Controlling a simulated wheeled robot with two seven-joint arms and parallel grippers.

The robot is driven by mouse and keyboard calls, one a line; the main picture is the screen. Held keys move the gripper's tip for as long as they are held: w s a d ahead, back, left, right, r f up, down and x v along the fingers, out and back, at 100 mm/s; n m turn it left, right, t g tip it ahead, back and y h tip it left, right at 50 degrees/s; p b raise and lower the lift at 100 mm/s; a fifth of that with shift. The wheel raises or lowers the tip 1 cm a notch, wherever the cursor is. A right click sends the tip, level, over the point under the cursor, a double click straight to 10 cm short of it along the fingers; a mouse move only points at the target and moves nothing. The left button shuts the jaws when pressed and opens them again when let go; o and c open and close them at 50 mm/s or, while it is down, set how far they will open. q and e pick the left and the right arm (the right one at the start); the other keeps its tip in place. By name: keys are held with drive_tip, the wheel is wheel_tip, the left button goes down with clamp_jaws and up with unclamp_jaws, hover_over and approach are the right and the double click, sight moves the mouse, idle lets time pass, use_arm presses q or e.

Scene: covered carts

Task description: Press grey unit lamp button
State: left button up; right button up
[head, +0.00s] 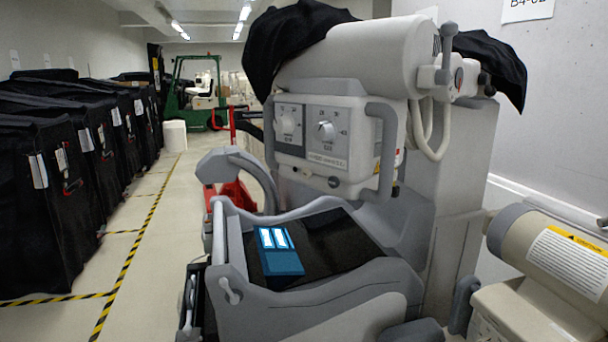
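The grey unit (330,295) is a large grey and white machine in the middle of the head view. Its upper box (340,155) carries a front panel with a left knob (289,124) and a right knob (326,132). Small dark marks or buttons show low on the panel, with a round dark one (333,182) at its bottom edge. Their labels are too small to read, so I cannot tell which is the lamp button. A grey handle (383,150) stands on the box's right side. Neither of my grippers shows in the head view.
A blue packet (281,262) lies on the unit's dark tray (335,240), below the box. Black-covered carts (40,200) line the left side. A cream machine (560,260) stands close at right. A green forklift (200,95) is behind. The aisle floor (150,235) is clear.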

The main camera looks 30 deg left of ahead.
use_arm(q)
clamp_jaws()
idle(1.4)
